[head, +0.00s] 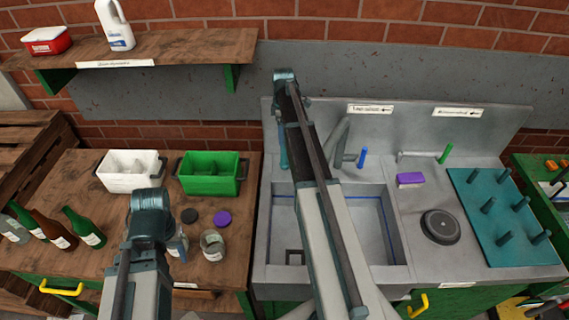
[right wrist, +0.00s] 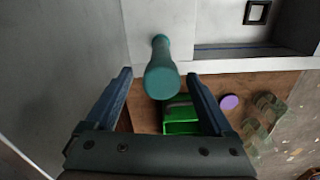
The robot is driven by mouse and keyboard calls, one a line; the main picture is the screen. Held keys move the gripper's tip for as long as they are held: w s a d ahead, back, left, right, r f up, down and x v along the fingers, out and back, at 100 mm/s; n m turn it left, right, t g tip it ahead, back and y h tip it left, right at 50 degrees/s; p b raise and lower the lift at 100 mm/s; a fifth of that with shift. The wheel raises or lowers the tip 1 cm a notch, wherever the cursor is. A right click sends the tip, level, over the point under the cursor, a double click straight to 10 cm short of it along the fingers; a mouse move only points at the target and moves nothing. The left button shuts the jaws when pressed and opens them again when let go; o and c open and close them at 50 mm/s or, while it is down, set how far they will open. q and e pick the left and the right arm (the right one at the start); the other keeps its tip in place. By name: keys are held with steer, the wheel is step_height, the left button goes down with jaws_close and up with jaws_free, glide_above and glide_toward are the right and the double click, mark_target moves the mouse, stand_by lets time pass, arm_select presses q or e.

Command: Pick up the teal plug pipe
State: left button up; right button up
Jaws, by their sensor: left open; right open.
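The teal plug pipe (right wrist: 162,72) stands upright in the right wrist view, its rounded top towards the camera. In the head view a narrow teal piece, seemingly the same pipe (head: 283,152), shows beside my right arm at the sink's left edge; the arm hides part of it. My right gripper (right wrist: 158,76) is open, with one finger to each side of the pipe in the picture and visible gaps between. Contact is not seen. My left gripper (head: 150,205) is over the wooden table; its fingertips are hidden, and nothing shows held in it.
The sink (head: 377,230) has a tap, a blue upright piece (head: 363,157) and a green one (head: 445,154) behind it. A purple block (head: 410,179) and teal pegboard (head: 475,185) lie right. White (head: 118,183) and green bins (head: 200,186), bottles and jars crowd the table.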

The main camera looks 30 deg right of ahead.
steer(key=f+b, duration=0.5)
steer(key=shift+s+d, duration=0.1)
steer(key=shift+s, duration=0.1)
steer(key=shift+c, duration=0.4)
jaws_close()
